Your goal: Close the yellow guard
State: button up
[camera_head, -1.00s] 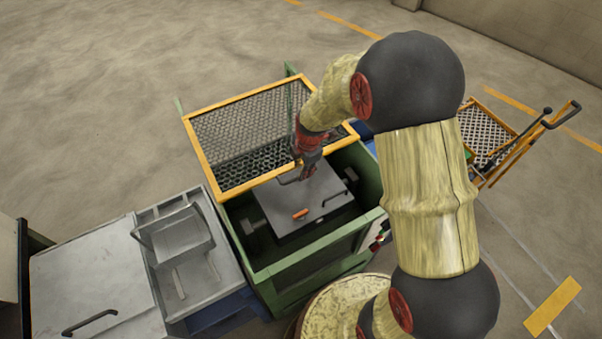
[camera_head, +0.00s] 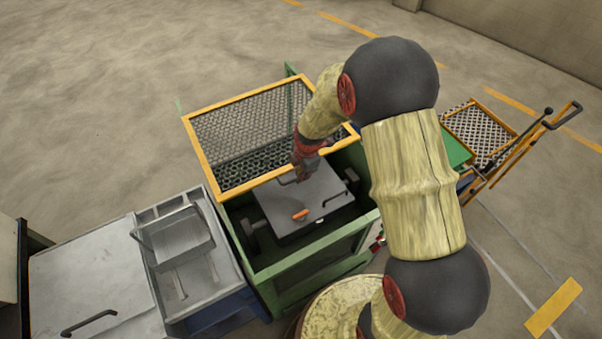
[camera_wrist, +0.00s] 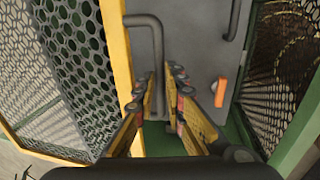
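The yellow guard (camera_head: 206,168) is a yellow frame with dark mesh, covering the back part of the green machine and leaving its front part uncovered. In the wrist view its yellow edge (camera_wrist: 116,50) runs down left of centre. A grey bent handle (camera_wrist: 158,50) is fixed to this edge. My gripper (camera_head: 300,176) is at the guard's front edge by the handle. In the wrist view my gripper (camera_wrist: 172,95) has its fingers apart, with the handle's lower end between them. I cannot tell if they touch it. The gripper's tips are small and partly hidden in the head view.
A grey lid (camera_head: 322,192) with an orange piece (camera_head: 300,214) and dark handle lies inside the green machine (camera_head: 310,255). A grey bench (camera_head: 95,275) with a tray stands left. A yellow cart (camera_head: 520,150) stands right. Floor behind is clear.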

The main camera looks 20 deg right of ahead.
grip_shut()
dwell(0.3)
